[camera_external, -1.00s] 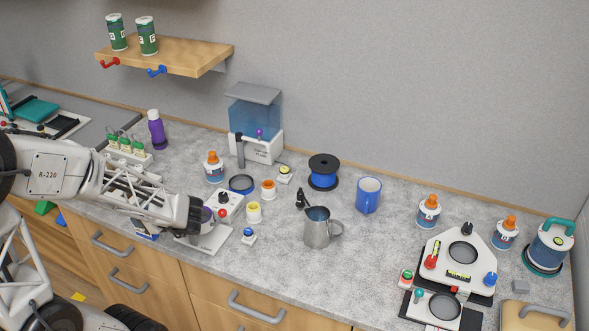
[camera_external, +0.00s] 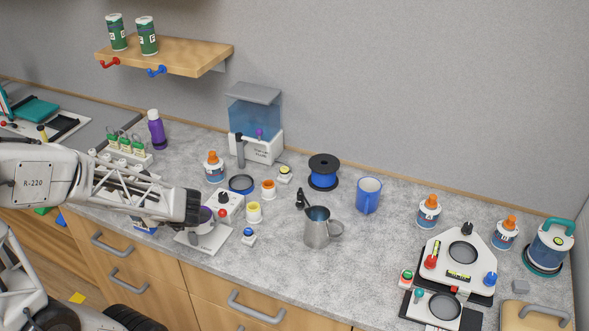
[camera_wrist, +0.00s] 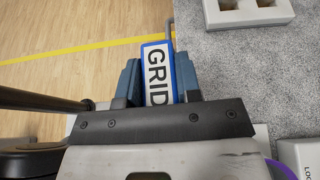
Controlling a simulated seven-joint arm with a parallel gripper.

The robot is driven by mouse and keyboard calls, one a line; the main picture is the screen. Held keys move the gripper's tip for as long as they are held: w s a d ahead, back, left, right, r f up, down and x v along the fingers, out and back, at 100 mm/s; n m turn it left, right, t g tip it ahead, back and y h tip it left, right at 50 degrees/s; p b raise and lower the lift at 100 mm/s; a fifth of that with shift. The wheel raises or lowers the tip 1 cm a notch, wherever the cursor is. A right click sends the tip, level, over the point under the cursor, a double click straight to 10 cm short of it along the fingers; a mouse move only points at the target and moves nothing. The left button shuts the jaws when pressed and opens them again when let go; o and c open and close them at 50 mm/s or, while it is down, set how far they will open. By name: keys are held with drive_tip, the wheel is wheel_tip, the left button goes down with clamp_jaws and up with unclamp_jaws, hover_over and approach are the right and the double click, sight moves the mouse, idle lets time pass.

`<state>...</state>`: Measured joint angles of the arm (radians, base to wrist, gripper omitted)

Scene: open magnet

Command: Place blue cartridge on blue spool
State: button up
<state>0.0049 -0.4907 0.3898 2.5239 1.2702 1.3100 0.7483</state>
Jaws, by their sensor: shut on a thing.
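The blue cartridge (camera_wrist: 158,75) has a white face lettered "GRID" and sits between the two dark blue fingers of my gripper (camera_wrist: 158,80) in the wrist view. The gripper is shut on it. In the external view, a small blue and white part of it (camera_external: 145,229) shows below my arm at the counter's front edge; the fingers are hidden there by the arm. The blue spool (camera_external: 323,181), with a black top and base, stands upright at the middle back of the counter, well to the right of my gripper.
A metal pitcher (camera_external: 318,232) and a blue mug (camera_external: 368,195) stand near the spool. A white box with a black knob (camera_external: 229,207), small cups and an orange-capped bottle (camera_external: 214,168) lie between my arm and the spool. A dispenser (camera_external: 257,130) stands behind.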

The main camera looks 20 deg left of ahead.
wheel_tip(320, 180, up, 11)
drive_tip(key=shift+f, duration=0.1)
drive_tip(key=w+d+r+m+t+h, duration=0.1)
drive_tip(key=w+d+m+t, duration=0.2)
drive_tip(key=w+d, duration=0.6)
drive_tip(key=w+d+r+m+t, duration=0.1)
drive_tip(key=w+d+m+t, duration=0.3)
drive_tip(key=w, duration=0.9)
drive_tip(key=w+d+f+m+t+h, duration=0.1)
drive_tip(key=w+d+t, duration=0.1)
drive_tip(key=w+d, duration=0.6)
drive_tip(key=w+d+f+m+t+h, duration=0.15)
drive_tip(key=w+d, duration=0.35)
drive_tip(key=d, duration=0.7)
wheel_tip(320, 180, down, 4)
drive_tip(key=shift+s+a+f, duration=0.1)
drive_tip(key=shift+s+f, duration=0.05)
drive_tip(key=w+d, duration=0.2)
drive_tip(key=w, duration=0.5)
drive_tip(key=w+d+f, duration=0.1)
drive_tip(key=w+d, duration=0.1)
drive_tip(key=w, duration=0.6)
drive_tip(key=shift+w+f, duration=0.25)
